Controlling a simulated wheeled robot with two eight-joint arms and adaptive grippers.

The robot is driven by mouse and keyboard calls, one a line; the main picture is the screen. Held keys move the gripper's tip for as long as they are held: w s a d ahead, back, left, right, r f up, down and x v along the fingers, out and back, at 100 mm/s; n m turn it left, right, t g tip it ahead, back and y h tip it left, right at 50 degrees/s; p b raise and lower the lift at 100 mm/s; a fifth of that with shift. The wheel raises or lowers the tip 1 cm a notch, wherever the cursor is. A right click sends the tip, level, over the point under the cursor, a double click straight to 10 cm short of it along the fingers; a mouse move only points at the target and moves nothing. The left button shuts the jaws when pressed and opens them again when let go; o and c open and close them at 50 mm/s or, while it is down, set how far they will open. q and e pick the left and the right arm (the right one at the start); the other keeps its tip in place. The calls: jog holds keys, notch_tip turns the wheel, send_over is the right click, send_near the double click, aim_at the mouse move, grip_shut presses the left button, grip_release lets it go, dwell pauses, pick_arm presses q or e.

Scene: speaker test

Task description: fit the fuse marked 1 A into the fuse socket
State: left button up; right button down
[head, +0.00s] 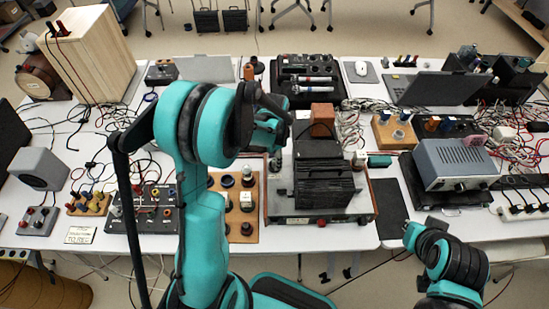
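I cannot pick out the fuse marked 1 A; no such marking is readable. I cannot tell for sure which part is the fuse socket. A wooden board (246,232) with several dark round fittings stands at the front middle of the table, partly behind my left arm.
A black case (305,98) with pen-like items lies behind the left gripper. A grey instrument (455,164), a laptop (436,88) and tangled cables crowd the right. A wooden cabinet (88,52) and a grey speaker (40,168) stand left. A dark mat (388,208) looks bare.

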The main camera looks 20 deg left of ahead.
pick_arm(q)
notch_tip(320, 180, up, 12)
jog(key=p, duration=0.3)
jog(key=s+d+r+n+t, duration=0.3)
jog(key=s+r+n, duration=0.1)
jog(key=s, duration=0.3)
jog(key=s+d+r+n+t, duration=0.3)
jog(key=s+r+n+t, duration=0.1)
jog(key=s, duration=0.4)
jog(key=shift+d+r, duration=0.2)
jog(key=shift+d, duration=0.1)
notch_tip(320, 180, down, 5)
jog(key=b, duration=0.4)
jog(key=shift+r, duration=0.15)
jog(key=shift+s, duration=0.1)
